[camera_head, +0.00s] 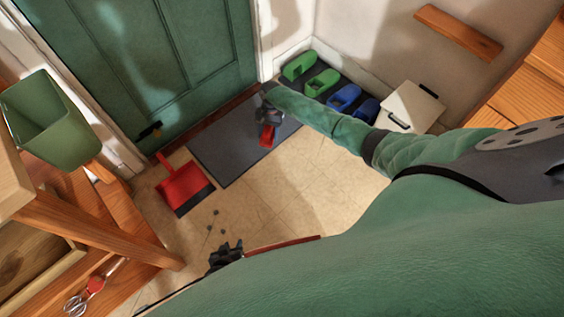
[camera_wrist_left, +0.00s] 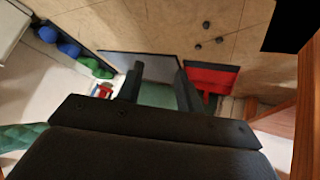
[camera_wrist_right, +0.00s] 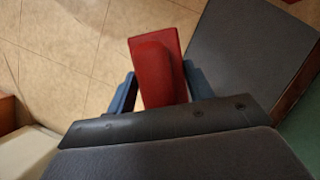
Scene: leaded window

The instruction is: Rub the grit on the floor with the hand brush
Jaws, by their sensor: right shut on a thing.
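The grit shows as several small dark lumps (camera_head: 214,222) on the tiled floor beside the red dustpan; it also shows in the left wrist view (camera_wrist_left: 206,35). My right gripper (camera_head: 268,118) is above the grey doormat and shut on the red hand brush (camera_head: 267,136). In the right wrist view the brush (camera_wrist_right: 157,70) sits between the two fingers; its bristles are hidden. The brush is well away from the grit, up and to the right of it in the head view. My left gripper (camera_head: 226,252) is low, near the grit; its fingers (camera_wrist_left: 160,92) are apart and empty.
The red dustpan (camera_head: 184,187) lies left of the grey doormat (camera_head: 225,140), before the green door (camera_head: 150,60). Green and blue shoes (camera_head: 322,82) and a white box (camera_head: 411,106) stand by the wall. A wooden bench (camera_head: 110,230) is at left. The tiled floor between is clear.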

